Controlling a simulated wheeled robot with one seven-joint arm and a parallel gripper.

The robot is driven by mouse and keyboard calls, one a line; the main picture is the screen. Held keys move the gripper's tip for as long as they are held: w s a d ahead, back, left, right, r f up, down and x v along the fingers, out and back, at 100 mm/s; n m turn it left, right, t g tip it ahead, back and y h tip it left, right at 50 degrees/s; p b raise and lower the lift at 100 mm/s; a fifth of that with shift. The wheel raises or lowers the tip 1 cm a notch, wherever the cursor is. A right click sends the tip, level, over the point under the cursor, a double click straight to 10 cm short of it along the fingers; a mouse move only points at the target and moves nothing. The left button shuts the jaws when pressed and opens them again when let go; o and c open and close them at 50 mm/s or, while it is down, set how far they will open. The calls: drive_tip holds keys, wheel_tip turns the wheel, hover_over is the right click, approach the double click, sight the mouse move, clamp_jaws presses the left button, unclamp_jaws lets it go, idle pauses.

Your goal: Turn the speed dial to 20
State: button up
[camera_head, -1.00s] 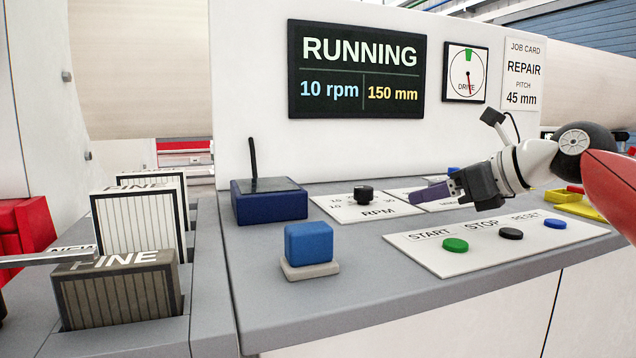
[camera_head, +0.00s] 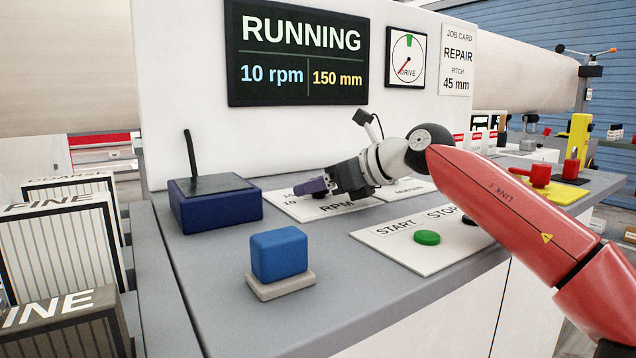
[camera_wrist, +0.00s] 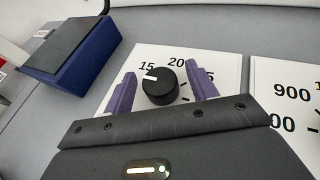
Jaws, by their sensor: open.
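The speed dial (camera_wrist: 159,87) is a round black knob on the white RPM plate (camera_head: 285,208). In the wrist view its white mark points up and left, near the printed 15, with 20 to the right of that. My gripper (camera_wrist: 162,92) is open, with one purple finger on each side of the knob. Whether the fingers touch it cannot be told. In the head view my gripper (camera_head: 315,186) hides most of the knob. The display (camera_head: 298,52) reads RUNNING, 10 rpm and 150 mm.
A dark blue box (camera_head: 217,208) with a rod stands left of the RPM plate. A blue block (camera_head: 279,253) sits in front. The START plate (camera_head: 420,262) lies to the right with a green button (camera_head: 427,237). The drive gauge (camera_head: 405,58) hangs beside the display.

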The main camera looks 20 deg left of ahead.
drive_tip(key=c, duration=1)
drive_tip(key=shift+f+t, duration=0.1)
drive_tip(key=shift+t, duration=0.2)
drive_tip(key=m+t+h+b, duration=0.1)
drive_tip(key=m+t+b, duration=0.1)
drive_tip(key=m+t, duration=0.1)
drive_tip(key=shift+a, duration=0.1)
drive_tip(key=m+t+h, duration=0.2)
drive_tip(key=m+t, duration=0.1)
drive_tip(key=shift+s+m+h, duration=0.1)
drive_tip(key=shift+m+h, duration=0.2)
drive_tip(key=shift+h, duration=0.1)
drive_tip(key=m+t+h+p, duration=0.2)
drive_tip(key=m+h, duration=0.1)
drive_tip(key=m+h+p, duration=0.1)
drive_tip(key=shift+a+r+t+h, duration=0.15)
drive_tip(key=shift+r+t+h, duration=0.15)
drive_tip(key=shift+r+t, duration=0.1)
drive_tip(key=shift+f+m+t+h+p, duration=0.2)
drive_tip(key=shift+m+h+p, duration=0.3)
drive_tip(key=shift+m+h, duration=0.55)
drive_tip(key=shift+f+m+t+h+p, duration=0.15)
drive_tip(key=shift+m+h+p, duration=0.3)
drive_tip(key=shift+m+h, duration=0.55)
drive_tip(key=shift+d+h, duration=0.2)
drive_tip(key=shift+h, duration=0.05)
